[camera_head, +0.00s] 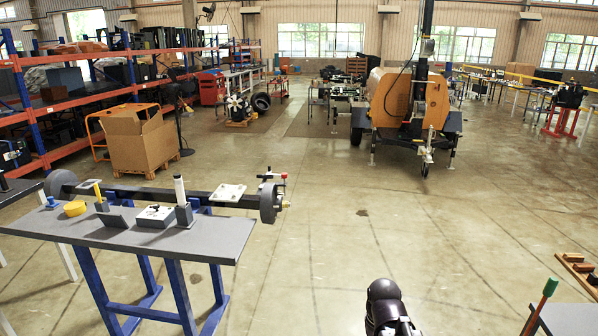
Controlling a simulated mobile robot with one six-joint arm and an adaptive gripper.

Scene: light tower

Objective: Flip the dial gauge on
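I cannot pick out a dial gauge for certain in the head view. The orange light tower trailer (397,99) stands at the back, right of centre, with its dark mast upright. Any gauge on it is too small to tell. A dark rounded part of my own arm shows at the bottom, right of centre. My gripper's fingers are not visible.
An axle beam (143,194) lies behind. A green-handled tool (549,287) is at lower right. The central floor is clear.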

